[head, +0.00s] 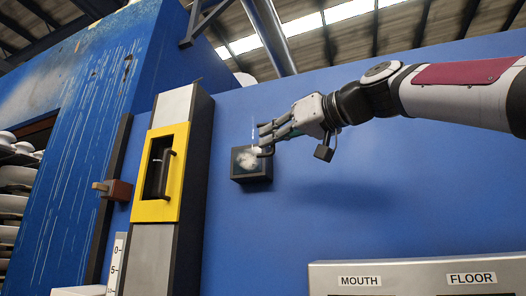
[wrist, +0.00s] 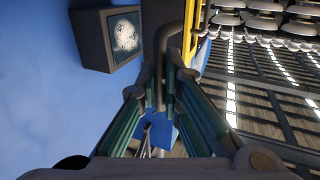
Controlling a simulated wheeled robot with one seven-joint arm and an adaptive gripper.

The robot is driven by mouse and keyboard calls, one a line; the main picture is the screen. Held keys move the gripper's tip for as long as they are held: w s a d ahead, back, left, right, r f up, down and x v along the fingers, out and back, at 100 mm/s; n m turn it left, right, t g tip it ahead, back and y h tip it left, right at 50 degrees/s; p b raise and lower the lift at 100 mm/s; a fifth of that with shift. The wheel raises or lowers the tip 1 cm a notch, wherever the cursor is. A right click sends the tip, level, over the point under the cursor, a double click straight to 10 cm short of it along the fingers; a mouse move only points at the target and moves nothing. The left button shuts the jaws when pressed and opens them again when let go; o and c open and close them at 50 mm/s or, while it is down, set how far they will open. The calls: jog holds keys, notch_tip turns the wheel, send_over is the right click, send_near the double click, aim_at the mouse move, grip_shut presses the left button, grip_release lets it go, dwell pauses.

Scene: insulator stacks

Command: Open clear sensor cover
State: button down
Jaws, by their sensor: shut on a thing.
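A small dark sensor box (head: 251,163) is fixed to the blue wall, with a cloudy whitish patch on its front face. It also shows at the upper left of the wrist view (wrist: 124,36). My gripper (head: 263,138) reaches in from the right, with its fingers at the box's upper right. In the wrist view my gripper (wrist: 164,82) is shut on a dark curved handle (wrist: 161,45) beside the box. The handle's joint to the clear cover is not clear. I cannot make out the cover's edges or whether it stands away from the box.
A yellow-framed panel with a black handle (head: 158,172) stands to the left on a grey column. A brown block (head: 113,190) juts out beyond it. A grey panel labelled MOUTH and FLOOR (head: 420,277) is at the lower right. The wall below my arm is clear.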

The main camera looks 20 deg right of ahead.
jog(key=shift+d+b, duration=0.3)
jog(key=shift+d, duration=0.35)
jog(key=shift+s, duration=0.1)
jog(key=c, duration=2)
grip_release()
jog(key=shift+s, duration=0.1)
jog(key=v, duration=1.2)
